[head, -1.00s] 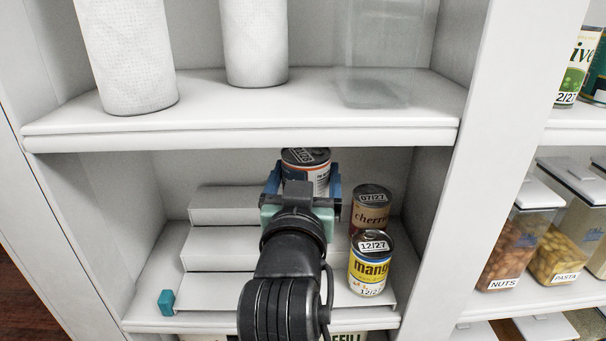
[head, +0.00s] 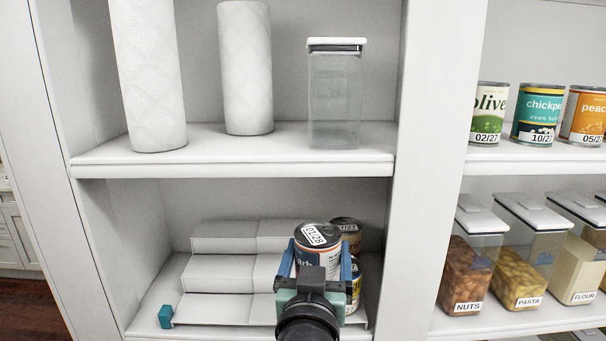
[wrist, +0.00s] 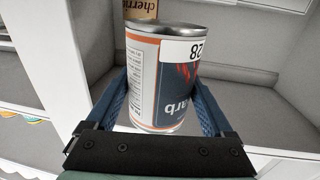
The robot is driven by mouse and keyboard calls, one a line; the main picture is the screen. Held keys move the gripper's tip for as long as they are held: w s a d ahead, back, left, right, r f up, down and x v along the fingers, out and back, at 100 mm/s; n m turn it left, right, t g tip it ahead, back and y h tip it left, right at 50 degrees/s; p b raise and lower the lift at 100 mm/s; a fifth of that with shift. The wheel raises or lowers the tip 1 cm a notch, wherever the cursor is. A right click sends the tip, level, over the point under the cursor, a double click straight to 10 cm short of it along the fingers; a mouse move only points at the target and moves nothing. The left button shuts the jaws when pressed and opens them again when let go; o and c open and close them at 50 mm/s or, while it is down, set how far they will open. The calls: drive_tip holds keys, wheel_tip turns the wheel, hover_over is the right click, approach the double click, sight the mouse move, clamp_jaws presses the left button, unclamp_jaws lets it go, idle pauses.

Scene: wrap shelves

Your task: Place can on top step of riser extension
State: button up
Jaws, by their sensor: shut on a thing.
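My gripper (head: 318,264) is shut on a can (head: 318,238) with a white, orange and dark blue label and the date 01/28 on its lid. The held can fills the middle of the wrist view (wrist: 160,85), between the two blue fingers, slightly tilted there. The white stepped riser (head: 222,273) stands on the lower shelf, with a seam between its left part and its right extension (head: 272,237). The can is in front of the extension's right side and hides part of its steps. I cannot tell the gap between can and steps.
A brown cherry can (head: 348,228) stands behind the held can, and a mostly hidden yellow-labelled can (head: 355,285) is at its right. A teal block (head: 166,316) sits at the riser's front left. The upper shelf (head: 230,160) overhangs the bay. The left steps are empty.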

drive_tip(key=s+a+f+n+y+b, duration=0.1)
drive_tip(key=s+f, duration=0.1)
drive_tip(key=f, duration=1)
drive_tip(key=s+a+f+b, duration=0.1)
drive_tip(key=s+f+b, duration=0.15)
drive_tip(key=f, duration=0.95)
drive_tip(key=s+a+f+y+b, duration=0.1)
drive_tip(key=s+f, duration=1.5)
drive_tip(key=s, duration=0.1)
drive_tip(key=shift+a+f, duration=0.15)
drive_tip(key=shift+f, duration=0.05)
drive_tip(key=shift+w+a, duration=0.15)
drive_tip(key=shift+w, duration=0.05)
